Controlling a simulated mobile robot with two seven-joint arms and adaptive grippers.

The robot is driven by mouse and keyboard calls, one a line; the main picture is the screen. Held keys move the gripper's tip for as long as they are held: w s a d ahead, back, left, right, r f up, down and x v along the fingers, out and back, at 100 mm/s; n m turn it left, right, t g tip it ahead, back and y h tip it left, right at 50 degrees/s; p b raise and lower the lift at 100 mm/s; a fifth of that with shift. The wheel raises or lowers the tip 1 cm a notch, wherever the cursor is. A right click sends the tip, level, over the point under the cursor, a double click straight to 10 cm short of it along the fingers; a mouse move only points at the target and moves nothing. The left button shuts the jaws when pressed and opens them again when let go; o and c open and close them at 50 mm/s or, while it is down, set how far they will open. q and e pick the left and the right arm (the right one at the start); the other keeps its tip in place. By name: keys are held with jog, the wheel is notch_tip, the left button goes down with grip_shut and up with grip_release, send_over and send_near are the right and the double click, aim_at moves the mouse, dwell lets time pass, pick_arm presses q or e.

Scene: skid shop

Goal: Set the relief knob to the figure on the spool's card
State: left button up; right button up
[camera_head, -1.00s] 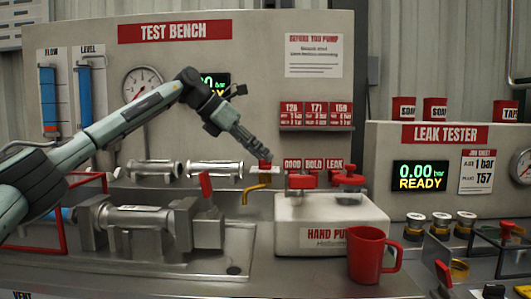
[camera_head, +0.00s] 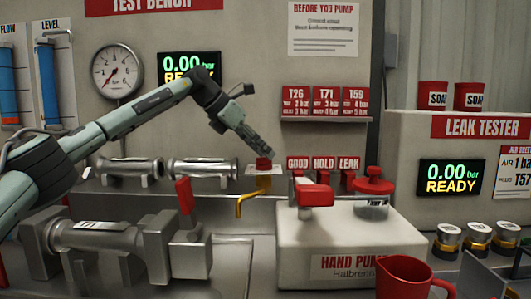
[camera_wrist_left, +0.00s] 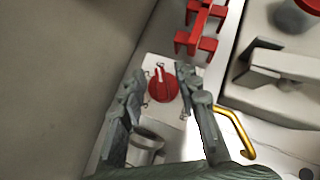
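The relief knob (camera_head: 264,163) is red and sits on a pale plate above a brass spout. In the left wrist view the knob (camera_wrist_left: 162,86) has a white pointer line toward the picture's top, with small marks around it. My left gripper (camera_head: 258,150) is just above it; in the wrist view its two fingers (camera_wrist_left: 160,73) are spread either side of the knob, empty, contact unclear. Three red cards, T26 (camera_head: 297,101), T71 (camera_head: 326,101) and T59 (camera_head: 355,101), stand on a shelf; their figures are small. The clamped metal spool (camera_head: 105,238) carries a tag too small to read surely.
The test bench display (camera_head: 189,67) reads 0.00 bar, READY. A hand pump (camera_head: 345,245) and red mug (camera_head: 405,277) stand right of the knob. Red GOOD, HOLD and LEAK tags (camera_head: 324,164) are close beside it. A red-handled valve (camera_head: 187,196) stands at front left.

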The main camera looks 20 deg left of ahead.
pick_arm(q)
jog(key=shift+x, duration=0.8)
jog(key=shift+w+f, duration=0.1)
jog(key=shift+w, duration=0.05)
pick_arm(e)
jog(key=shift+w+f, duration=0.15)
jog(key=shift+w, duration=0.15)
pick_arm(q)
jog(key=shift+c, duration=0.6)
pick_arm(e)
jog(key=shift+w, duration=0.1)
pick_arm(q)
grip_shut()
pick_arm(e)
jog(key=shift+a, duration=0.1)
